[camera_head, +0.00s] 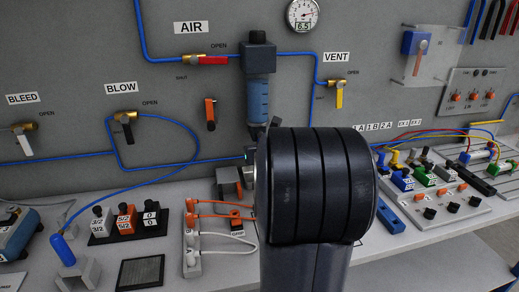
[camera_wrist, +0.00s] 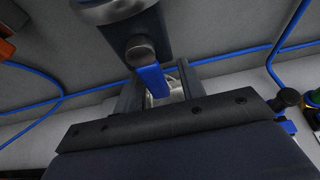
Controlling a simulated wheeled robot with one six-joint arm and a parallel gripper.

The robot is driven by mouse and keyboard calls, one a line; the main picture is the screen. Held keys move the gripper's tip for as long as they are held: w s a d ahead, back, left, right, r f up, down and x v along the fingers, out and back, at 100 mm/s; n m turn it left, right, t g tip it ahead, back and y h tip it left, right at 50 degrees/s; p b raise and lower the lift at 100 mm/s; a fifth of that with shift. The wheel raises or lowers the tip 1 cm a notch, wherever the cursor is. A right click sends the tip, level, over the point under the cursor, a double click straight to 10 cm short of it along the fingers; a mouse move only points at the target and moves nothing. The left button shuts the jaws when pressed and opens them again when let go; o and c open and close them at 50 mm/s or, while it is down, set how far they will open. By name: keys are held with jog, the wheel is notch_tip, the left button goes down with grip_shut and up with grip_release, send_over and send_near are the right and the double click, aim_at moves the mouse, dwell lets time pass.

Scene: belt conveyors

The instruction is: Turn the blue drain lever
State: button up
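The blue drain lever (camera_wrist: 152,82) shows in the wrist view, hanging below a dark round knob under the filter unit. My gripper (camera_wrist: 163,88) is just below it with its two dark fingers apart. The lever lies between the fingers, nearer the left one, with a gap to the right finger. Whether it touches the left finger is hard to tell. In the head view the filter unit with its blue bowl (camera_head: 258,98) hangs on the grey panel. My dark arm covers the lever and most of my gripper there.
Blue tubing (camera_head: 205,161) runs close by. Labelled blocks and orange cables (camera_head: 215,203) stand on the bench below.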

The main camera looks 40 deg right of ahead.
jog(key=p+v, duration=0.2)
jog(key=v, duration=0.8)
jog(key=shift+f, duration=0.15)
jog(key=b+x, duration=0.2)
jog(key=x, duration=0.9)
jog(key=shift+s+a+r, duration=0.1)
jog(key=shift+s+r, duration=0.05)
jog(key=shift+r, duration=0.1)
